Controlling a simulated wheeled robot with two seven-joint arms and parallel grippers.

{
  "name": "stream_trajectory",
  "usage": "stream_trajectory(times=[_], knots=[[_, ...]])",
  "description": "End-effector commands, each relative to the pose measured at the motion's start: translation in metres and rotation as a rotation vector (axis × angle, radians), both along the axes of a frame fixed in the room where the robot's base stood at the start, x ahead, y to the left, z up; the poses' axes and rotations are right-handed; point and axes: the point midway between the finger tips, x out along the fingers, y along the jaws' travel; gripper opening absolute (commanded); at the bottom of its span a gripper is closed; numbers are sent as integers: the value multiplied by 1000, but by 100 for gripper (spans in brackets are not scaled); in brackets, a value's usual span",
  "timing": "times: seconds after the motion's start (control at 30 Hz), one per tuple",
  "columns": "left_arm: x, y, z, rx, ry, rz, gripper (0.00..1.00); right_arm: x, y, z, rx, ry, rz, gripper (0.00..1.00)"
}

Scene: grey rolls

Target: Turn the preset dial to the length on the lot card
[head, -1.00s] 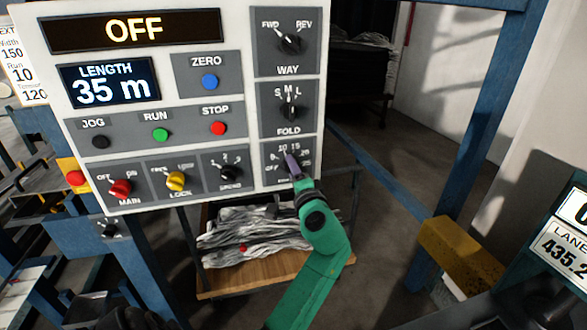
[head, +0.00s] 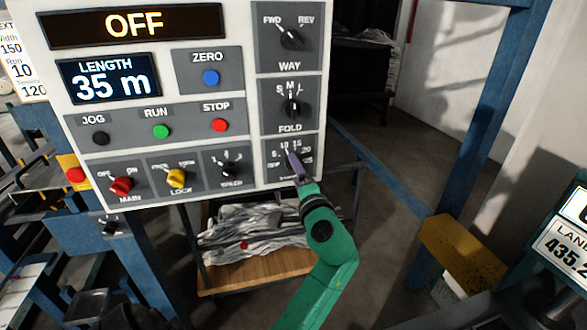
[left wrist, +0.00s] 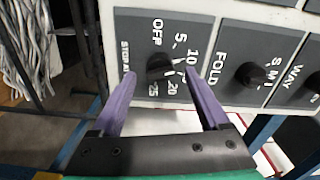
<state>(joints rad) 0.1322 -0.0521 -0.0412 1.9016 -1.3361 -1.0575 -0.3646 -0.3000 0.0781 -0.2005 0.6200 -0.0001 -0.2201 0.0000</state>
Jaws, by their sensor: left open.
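The preset dial (left wrist: 158,66) is a black knob on a grey plate marked OFF, 5, 10, 20, 25 and STOP AT in the left wrist view. A pale mark shows on its right side, but I cannot tell its exact setting. My left gripper (left wrist: 161,73) has purple fingers, open, one on each side of the knob with gaps. In the head view my left gripper (head: 291,156) is in front of the preset plate (head: 274,166) and hides the knob. A white card (head: 14,62) at the far left, cut off, shows Width 150, Run 10 and 120.
The white control panel (head: 246,20) reads OFF and LENGTH 35 m. The FOLD knob (head: 294,108) sits just above the preset plate. A wooden cart (head: 250,275) with grey cloth stands below. A blue post (head: 480,130) and yellow block (head: 462,255) are at right.

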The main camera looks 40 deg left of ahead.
Motion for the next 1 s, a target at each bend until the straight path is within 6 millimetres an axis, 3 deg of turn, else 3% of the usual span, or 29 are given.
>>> stream_trajectory(times=[0.2,0.4,1.0], knots=[[-38,-55,-4,-4,1,-2,78,0,-1,-12,-1,0,0,75],[-61,-87,-2,-1,1,1,78,0,-1,-18,-1,1,0,75],[-64,-92,-1,0,2,0,78,0,-2,-18,-2,0,0,75]])
